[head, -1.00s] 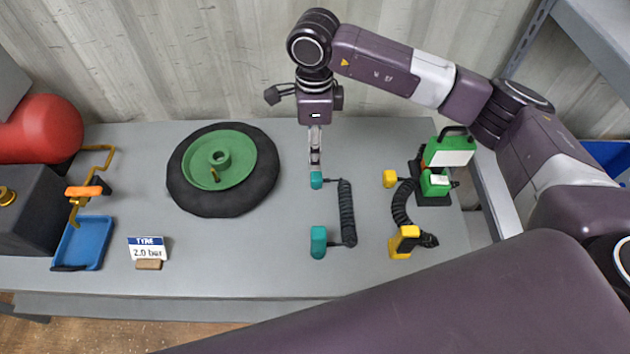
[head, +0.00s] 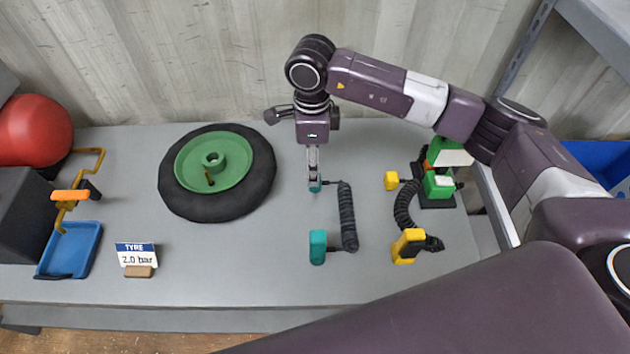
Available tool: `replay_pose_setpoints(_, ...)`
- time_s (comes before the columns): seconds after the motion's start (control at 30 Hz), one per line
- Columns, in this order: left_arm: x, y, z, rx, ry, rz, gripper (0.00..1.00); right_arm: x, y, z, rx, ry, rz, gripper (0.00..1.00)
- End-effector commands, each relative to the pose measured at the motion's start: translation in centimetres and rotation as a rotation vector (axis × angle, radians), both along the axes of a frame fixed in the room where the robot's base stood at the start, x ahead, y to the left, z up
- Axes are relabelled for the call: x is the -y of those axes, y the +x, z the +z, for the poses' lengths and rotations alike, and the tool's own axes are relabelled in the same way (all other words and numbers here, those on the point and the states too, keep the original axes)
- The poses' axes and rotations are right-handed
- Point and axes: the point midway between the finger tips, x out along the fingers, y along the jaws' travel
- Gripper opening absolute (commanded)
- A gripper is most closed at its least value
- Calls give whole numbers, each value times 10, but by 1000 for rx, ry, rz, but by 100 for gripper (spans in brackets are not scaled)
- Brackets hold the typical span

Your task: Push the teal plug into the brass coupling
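A small teal piece (head: 317,187), which looks like the teal plug, lies on the grey bench at one end of a dark coiled hose (head: 347,215). A larger teal block (head: 318,247) is at the hose's other end. My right gripper (head: 314,183) points down at the small teal piece and partly covers it. The fingers are seen edge-on, so I cannot tell whether they are open or shut on it. The brass coupling is not clearly visible now; the dark box (head: 18,215) at the left is cut by the picture edge. My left gripper is not in view.
A wheel with a green hub (head: 235,160) lies left of my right gripper. A yellow-ended coiled hose (head: 408,245) and a green device (head: 440,183) are at the right. A red tank (head: 35,130), blue tray (head: 68,250) and tyre sign (head: 136,255) are at the left.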

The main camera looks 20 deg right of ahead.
Motion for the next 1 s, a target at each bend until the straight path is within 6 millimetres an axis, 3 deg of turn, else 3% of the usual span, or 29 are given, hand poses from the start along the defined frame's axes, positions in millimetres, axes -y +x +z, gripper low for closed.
replay_pose_setpoints(0.37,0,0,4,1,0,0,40,1,-1,-9,-1,-1,0,45)
replay_pose_setpoints(0.7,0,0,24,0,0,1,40,5,-2,-53,-2,0,1,45)
replay_pose_setpoints(1.0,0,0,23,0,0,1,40,5,-2,-59,0,0,1,45)
